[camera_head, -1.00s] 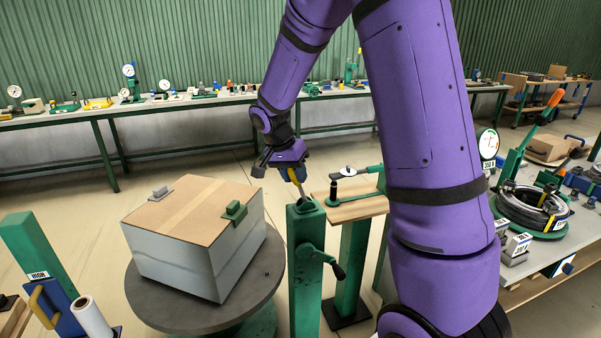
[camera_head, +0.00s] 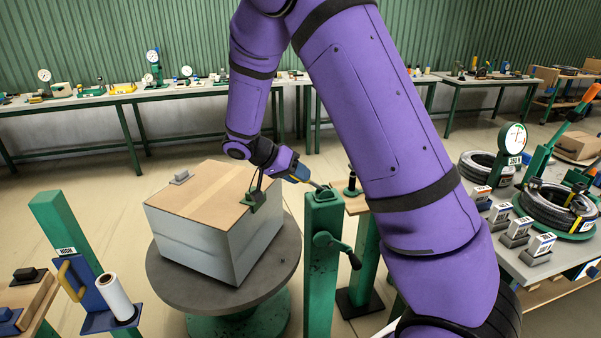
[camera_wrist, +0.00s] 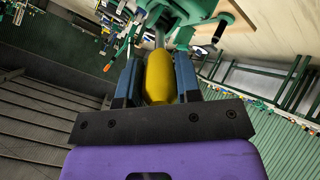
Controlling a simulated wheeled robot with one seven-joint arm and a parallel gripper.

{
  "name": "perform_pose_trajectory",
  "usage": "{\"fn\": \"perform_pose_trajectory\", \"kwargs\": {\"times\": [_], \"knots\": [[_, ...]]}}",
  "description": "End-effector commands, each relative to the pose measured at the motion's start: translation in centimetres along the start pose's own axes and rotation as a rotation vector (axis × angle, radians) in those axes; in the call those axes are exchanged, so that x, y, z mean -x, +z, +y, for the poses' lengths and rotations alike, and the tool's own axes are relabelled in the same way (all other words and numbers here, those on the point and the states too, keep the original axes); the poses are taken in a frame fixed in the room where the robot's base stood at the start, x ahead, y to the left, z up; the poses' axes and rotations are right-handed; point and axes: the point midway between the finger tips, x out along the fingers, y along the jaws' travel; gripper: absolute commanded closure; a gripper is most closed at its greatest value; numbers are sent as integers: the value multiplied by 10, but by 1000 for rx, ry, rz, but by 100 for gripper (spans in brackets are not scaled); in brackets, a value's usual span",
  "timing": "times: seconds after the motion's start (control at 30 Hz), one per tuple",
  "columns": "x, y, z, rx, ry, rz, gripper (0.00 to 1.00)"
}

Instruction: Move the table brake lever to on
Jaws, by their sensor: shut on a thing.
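The table brake lever has a yellow grip (camera_wrist: 159,78) and a thin grey shaft. It stands on top of the green post (camera_head: 322,240) beside the turntable. In the head view, its shaft (camera_head: 317,186) leans low to the left from the post top. My gripper (camera_head: 300,178) is shut on the yellow grip, just left of and above the post top. In the wrist view, my two blue-grey fingers (camera_wrist: 157,80) lie on both sides of the grip. My fingers mostly hide the grip in the head view. No on or off marking is readable.
A large box (camera_head: 214,240) sits on the round turntable (camera_head: 170,277), close to the left of my gripper. A crank handle (camera_head: 335,247) sticks out from the post's side. A bench with hose coils (camera_head: 553,208) and a dial stands right.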

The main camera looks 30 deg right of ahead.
Motion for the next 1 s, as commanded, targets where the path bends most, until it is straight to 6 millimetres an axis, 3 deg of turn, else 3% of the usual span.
{"fn": "perform_pose_trajectory", "kwargs": {"times": [0.47, 0.5, 0.57, 0.87, 1.0], "knots": [[0, 3, -2, 3, 8, 8, 100], [0, 3, -2, 4, 8, 8, 59], [0, 2, -2, 3, 8, 8, 45], [1, 2, -1, 1, 8, 8, 43], [11, 2, -2, 2, 6, 10, 43]]}}
